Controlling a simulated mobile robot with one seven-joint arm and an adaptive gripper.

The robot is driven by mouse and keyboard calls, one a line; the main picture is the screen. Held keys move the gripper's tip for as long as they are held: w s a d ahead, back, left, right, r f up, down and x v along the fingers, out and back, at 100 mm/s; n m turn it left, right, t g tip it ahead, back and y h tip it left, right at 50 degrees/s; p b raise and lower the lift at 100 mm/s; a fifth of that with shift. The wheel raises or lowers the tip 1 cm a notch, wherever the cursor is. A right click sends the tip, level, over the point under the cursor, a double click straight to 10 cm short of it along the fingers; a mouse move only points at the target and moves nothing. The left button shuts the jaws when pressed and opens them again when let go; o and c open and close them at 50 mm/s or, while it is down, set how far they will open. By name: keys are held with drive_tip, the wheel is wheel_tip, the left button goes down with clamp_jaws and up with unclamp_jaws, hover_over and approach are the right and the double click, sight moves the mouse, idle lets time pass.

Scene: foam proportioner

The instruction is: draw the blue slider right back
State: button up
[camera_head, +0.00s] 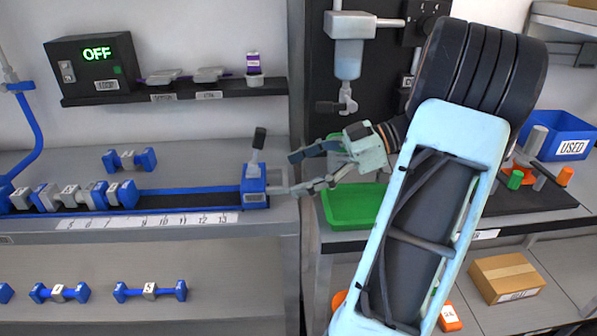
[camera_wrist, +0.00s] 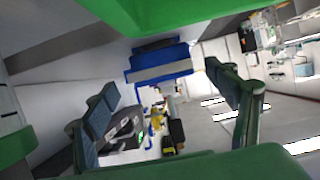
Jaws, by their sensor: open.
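The blue slider (camera_head: 254,193) stands at the right end of a blue rail (camera_head: 185,191), by the 13 end of a numbered scale (camera_head: 150,219). A grey lever with a black knob (camera_head: 260,138) rises from its top. My gripper (camera_head: 282,173) is open and empty just right of the slider, its fingers pointing left. The lower fingertip is close to the slider's right side; I cannot tell whether it touches. In the wrist view a blue block with a grey band (camera_wrist: 160,66), which looks like the slider, shows between the spread fingers (camera_wrist: 165,112).
Several blue-and-grey weights (camera_head: 75,196) sit at the rail's left end. A box reading OFF (camera_head: 96,66) stands on the shelf above. A green tray (camera_head: 350,205) lies below my gripper on the right bench. A dispenser (camera_head: 348,55) hangs behind it. A gap separates the benches.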

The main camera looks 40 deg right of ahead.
drive_tip(key=v, duration=1.2)
idle(0.4)
